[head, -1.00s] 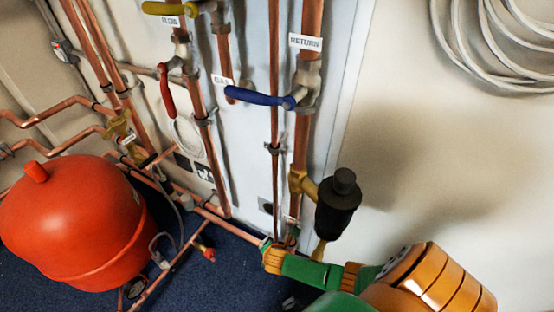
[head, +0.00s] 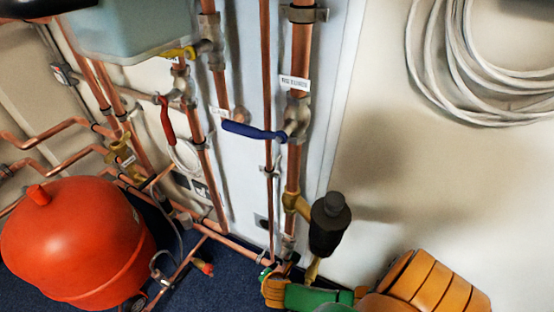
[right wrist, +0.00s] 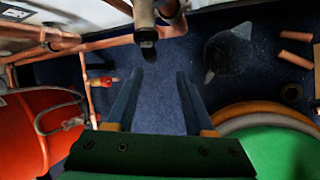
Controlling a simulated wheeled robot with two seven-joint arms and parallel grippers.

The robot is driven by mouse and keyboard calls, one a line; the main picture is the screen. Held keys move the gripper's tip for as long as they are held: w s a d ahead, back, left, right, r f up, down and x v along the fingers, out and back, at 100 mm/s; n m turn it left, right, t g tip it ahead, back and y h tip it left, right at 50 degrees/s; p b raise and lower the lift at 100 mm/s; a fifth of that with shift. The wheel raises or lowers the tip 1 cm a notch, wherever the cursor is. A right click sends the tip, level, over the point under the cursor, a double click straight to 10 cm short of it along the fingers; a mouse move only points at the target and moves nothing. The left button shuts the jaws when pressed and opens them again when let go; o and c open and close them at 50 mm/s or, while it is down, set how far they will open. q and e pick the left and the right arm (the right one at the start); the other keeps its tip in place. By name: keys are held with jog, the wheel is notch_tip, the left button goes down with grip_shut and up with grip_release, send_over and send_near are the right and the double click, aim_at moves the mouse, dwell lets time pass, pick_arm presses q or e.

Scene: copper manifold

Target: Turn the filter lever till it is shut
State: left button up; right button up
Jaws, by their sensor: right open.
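The black filter (head: 328,222) hangs on a brass fitting right of the return pipe in the head view. A short brass-coloured piece (head: 313,268) points down under it. I cannot tell whether that piece is the filter lever. My right gripper (right wrist: 155,76) is open in the right wrist view, with nothing between its fingers. A dark grey pipe-like end (right wrist: 148,38) shows ahead of the fingertips, apart from them. In the head view my green and orange right arm reaches in low, below the filter; its fingertips do not show clearly. My left gripper is not in view.
A blue lever (head: 254,130), a red lever (head: 167,122) and a yellow lever (head: 178,53) sit on the pipes above. A red vessel (head: 75,245) stands at left. Coiled white cable (head: 480,70) hangs at right. A pale box-like body (head: 130,30) covers the upper left.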

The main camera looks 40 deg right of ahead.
jog(key=s+a, duration=0.5)
jog(key=s, duration=0.3)
jog(key=shift+p, duration=0.4)
